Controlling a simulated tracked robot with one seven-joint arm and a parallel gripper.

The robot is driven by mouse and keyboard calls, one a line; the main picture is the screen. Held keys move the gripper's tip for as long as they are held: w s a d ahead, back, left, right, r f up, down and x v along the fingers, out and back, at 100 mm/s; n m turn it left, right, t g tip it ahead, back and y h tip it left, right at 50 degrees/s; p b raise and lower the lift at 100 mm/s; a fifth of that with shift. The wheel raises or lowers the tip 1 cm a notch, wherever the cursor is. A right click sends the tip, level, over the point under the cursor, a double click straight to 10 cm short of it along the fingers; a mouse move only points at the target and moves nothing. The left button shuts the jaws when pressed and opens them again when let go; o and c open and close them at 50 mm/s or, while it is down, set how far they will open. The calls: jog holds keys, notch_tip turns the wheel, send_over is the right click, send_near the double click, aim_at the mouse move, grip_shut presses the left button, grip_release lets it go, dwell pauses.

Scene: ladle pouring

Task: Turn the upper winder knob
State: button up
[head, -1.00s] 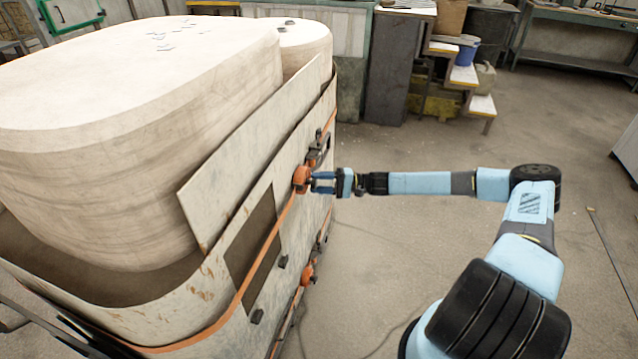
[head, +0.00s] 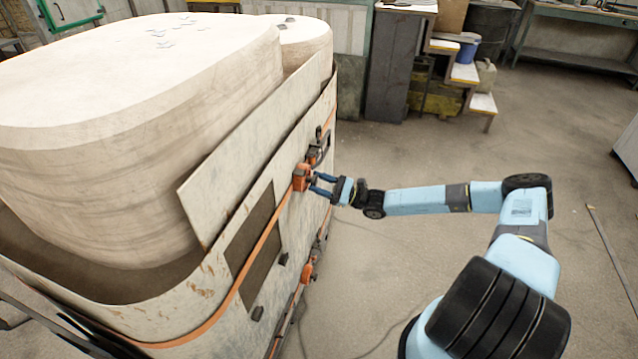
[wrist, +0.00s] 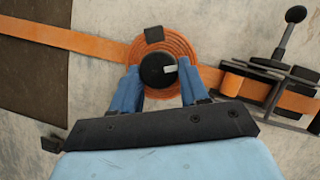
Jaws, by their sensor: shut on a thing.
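The upper winder is an orange strap coil (wrist: 190,50) on the side of the worn white metal casing. Its round black knob (wrist: 158,70) has a small pale mark and sits at the coil's centre. In the wrist view my gripper (wrist: 158,80) has its blue fingers on both sides of the knob, shut on it. In the head view my gripper (head: 322,185) reaches the orange winder (head: 302,177) from the right. The knob itself is hidden there by the fingers.
A black ratchet buckle with a lever handle (wrist: 285,75) sits right of the winder on the orange strap (wrist: 70,37). A lower orange winder (head: 307,272) is below.

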jog(key=shift+d+f+m+t, duration=0.15)
jog(key=shift+m+t, duration=1.25)
jog(key=shift+m, duration=0.8)
jog(key=shift+r, duration=0.25)
jog(key=o, duration=1)
jog(key=shift+f, duration=0.15)
jog(key=v, duration=1.3)
jog(key=shift+s+d+f, duration=0.1)
jog(key=shift+d+f, duration=0.05)
jog(key=shift+d, duration=0.05)
